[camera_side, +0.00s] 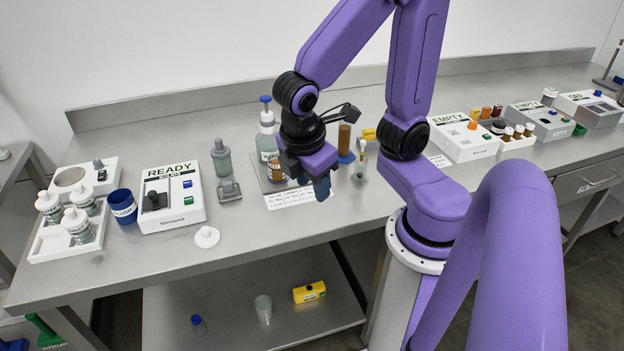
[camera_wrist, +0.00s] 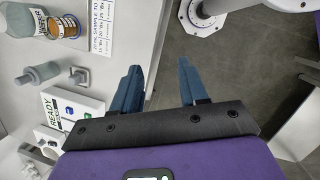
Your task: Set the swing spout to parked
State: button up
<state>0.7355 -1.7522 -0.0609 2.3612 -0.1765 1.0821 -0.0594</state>
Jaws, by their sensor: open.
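No part is plainly marked as the swing spout, and I cannot tell which fixture it is. A grey fixture with an upright cylinder (camera_side: 222,160) and a small block at its base stands right of the white READY box (camera_side: 172,213). It also shows in the wrist view (camera_wrist: 38,73). The READY box has a black knob (camera_side: 153,201), a blue button and a green button. My gripper (camera_side: 320,188) is open and empty, above the bench's front edge beside the printed white card (camera_side: 290,199). In the wrist view its blue fingers (camera_wrist: 160,66) stand apart with floor between them.
A pump bottle (camera_side: 267,140) and an amber jar stand behind my gripper. A blue cup (camera_side: 122,206), a white tray of bottles (camera_side: 52,240) and a white lid (camera_side: 207,237) are at left. EMPTY boxes (camera_side: 462,145) stand at right. The front bench strip is mostly clear.

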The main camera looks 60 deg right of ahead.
jog(key=shift+w, duration=0.1)
jog(key=c, duration=0.5)
jog(key=shift+w, duration=0.35)
grip_shut()
jog(key=w+d+r+g+h, duration=0.1)
jog(key=w+d+r+h, duration=0.15)
jog(key=w+d, duration=0.65)
jog(key=w+d+r+g+h, duration=0.2)
jog(key=w+d+h, duration=0.1)
jog(key=w, duration=1.2)
jog(key=shift+n, duration=0.4)
jog(key=x, duration=0.8)
jog(key=d+r+x, duration=0.1)
jog(key=x, duration=0.3)
jog(key=shift+s, duration=0.2)
jog(key=shift+s+d, duration=0.2)
jog(key=shift+d, duration=0.5)
